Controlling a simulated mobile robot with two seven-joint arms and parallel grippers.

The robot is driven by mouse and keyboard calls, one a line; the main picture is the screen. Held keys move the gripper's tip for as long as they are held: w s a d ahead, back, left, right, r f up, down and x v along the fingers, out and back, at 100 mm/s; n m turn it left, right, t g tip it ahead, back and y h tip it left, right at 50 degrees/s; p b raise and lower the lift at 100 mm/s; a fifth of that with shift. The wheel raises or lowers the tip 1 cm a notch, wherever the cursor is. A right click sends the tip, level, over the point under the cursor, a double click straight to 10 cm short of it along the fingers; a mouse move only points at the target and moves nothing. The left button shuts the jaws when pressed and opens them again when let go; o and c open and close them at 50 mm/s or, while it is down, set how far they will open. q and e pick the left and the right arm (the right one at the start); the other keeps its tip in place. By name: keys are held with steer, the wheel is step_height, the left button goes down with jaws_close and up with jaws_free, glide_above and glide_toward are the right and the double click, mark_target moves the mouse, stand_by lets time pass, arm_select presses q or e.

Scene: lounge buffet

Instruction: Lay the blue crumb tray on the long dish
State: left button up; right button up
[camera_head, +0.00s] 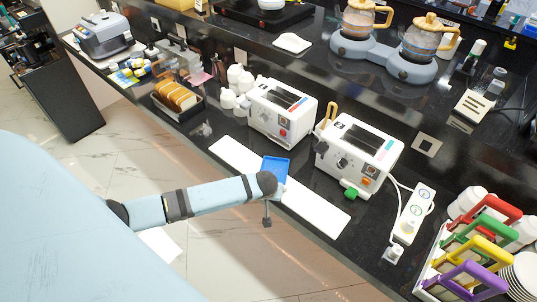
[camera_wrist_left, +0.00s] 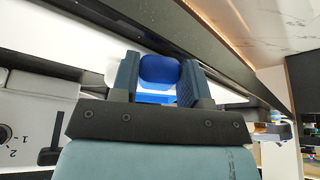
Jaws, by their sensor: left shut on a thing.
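The blue crumb tray (camera_head: 276,166) shows at the end of my left arm in the head view, overlapping the middle of the long dish. I cannot tell whether it touches the dish. The long dish (camera_head: 316,211) is a narrow white plate along the counter's front edge, with its middle partly hidden by the tray and arm. In the left wrist view my left gripper (camera_wrist_left: 160,75) has its fingers on both sides of a rounded blue part of the tray (camera_wrist_left: 158,68) and is shut on it. My right gripper is not in view.
Two white toasters (camera_head: 282,110) (camera_head: 357,152) stand just behind the dish. A bread rack (camera_head: 177,100) is at the left, and a power strip (camera_head: 412,213) and colourful-handled holders (camera_head: 470,250) are at the right. The dish's right part is clear.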

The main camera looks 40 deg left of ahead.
arm_select(q)
steer(key=shift+f, duration=0.2)
steer(key=o, duration=1.8)
